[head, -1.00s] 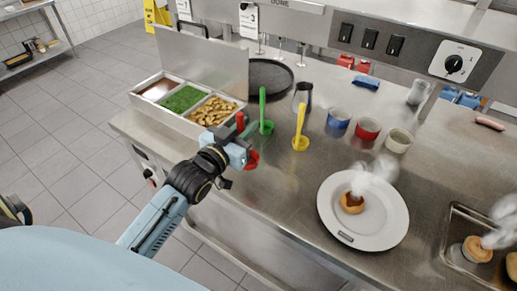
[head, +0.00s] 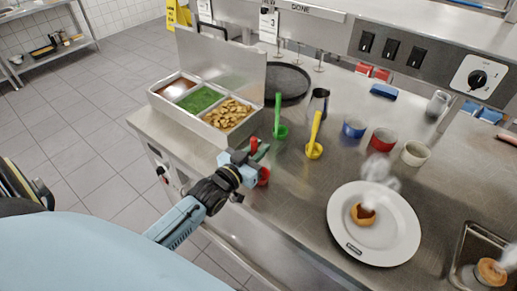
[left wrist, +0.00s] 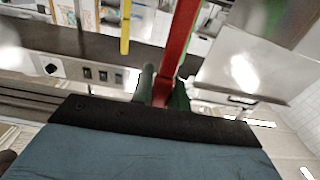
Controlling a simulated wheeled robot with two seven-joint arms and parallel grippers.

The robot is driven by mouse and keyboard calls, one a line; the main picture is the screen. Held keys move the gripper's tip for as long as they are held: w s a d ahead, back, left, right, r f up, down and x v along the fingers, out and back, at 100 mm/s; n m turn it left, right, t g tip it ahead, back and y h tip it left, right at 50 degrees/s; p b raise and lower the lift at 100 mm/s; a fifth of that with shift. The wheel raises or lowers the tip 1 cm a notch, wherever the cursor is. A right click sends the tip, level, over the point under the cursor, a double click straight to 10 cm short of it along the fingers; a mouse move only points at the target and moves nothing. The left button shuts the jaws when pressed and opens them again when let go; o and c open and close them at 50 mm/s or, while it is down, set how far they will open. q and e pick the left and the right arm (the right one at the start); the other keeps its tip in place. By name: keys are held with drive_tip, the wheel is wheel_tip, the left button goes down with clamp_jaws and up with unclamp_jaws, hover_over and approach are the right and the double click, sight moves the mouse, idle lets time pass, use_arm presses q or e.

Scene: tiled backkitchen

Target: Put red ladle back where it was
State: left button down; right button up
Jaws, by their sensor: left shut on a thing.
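My left gripper (head: 256,158) is shut on the red ladle (head: 254,145) by its handle, near the front edge of the steel counter. The ladle's red bowl (head: 263,176) shows just below the gripper; I cannot tell whether it touches the counter. In the left wrist view the red handle (left wrist: 181,45) rises between the fingertips (left wrist: 165,90). A green ladle (head: 280,130) and a yellow ladle (head: 314,150) stand upright on the counter to the right of it. My right gripper is not in view.
A steel bin (head: 208,137) with filled compartments stands left of the ladles. Blue (head: 354,128), red (head: 383,139) and pale (head: 415,153) bowls stand at the right. A white plate (head: 345,215) holds steaming food. Bare counter lies between plate and gripper.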

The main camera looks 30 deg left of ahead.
use_arm(q)
drive_tip(key=shift+f, duration=0.15)
drive_tip(key=c, duration=1.4)
unclamp_jaws()
drive_tip(key=shift+o, duration=0.2)
drive_tip(key=shift+r, duration=0.25)
drive_tip(key=s, duration=1.2)
drive_tip(key=shift+a+b, duration=0.4)
drive_tip(key=shift+a, duration=0.05)
